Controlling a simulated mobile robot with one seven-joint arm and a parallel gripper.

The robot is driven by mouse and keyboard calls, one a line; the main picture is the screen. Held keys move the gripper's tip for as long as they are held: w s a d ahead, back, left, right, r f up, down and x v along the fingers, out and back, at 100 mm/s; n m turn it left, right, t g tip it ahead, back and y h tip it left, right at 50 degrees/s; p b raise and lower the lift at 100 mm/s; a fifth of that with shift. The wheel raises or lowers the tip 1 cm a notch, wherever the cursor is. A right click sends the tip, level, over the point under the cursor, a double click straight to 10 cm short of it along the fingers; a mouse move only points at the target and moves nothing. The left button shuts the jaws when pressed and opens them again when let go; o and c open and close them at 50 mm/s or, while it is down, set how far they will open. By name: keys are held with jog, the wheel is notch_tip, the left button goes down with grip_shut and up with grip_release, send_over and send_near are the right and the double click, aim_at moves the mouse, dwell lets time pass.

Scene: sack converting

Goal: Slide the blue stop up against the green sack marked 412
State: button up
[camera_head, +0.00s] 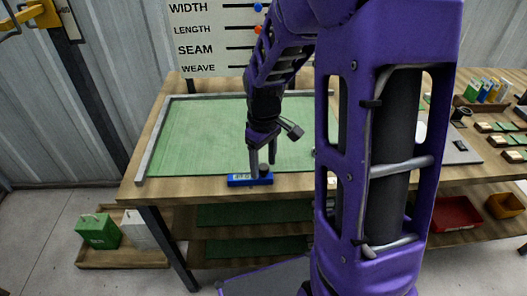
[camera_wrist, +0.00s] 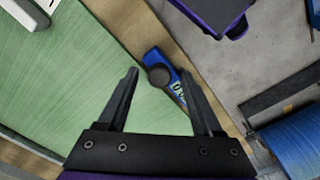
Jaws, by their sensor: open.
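The blue stop (camera_head: 243,181), a short bar with a dark round knob and a pale label, lies at the table's front edge beside the flat green sheet. It also shows in the wrist view (camera_wrist: 184,92). My gripper (camera_head: 262,172) is open and low over the stop. In the wrist view its fingertips (camera_wrist: 160,74) are apart, with the knob between them; I cannot tell whether they touch it. A green block-like sack (camera_head: 98,231) with a pale mark stands on a low board at lower left. I cannot read 412 on anything.
The green sheet (camera_head: 210,130) covers the wooden table (camera_head: 157,183), with a grey rail (camera_head: 156,135) on its left. A whitish sack (camera_head: 138,228) stands by the green one. Trays and small items crowd the right bench. The sheet's left part is clear.

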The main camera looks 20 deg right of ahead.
notch_tip(320, 180, up, 17)
jog(key=p, duration=0.2)
jog(key=shift+r+p, duration=0.15)
jog(key=shift+p, duration=0.15)
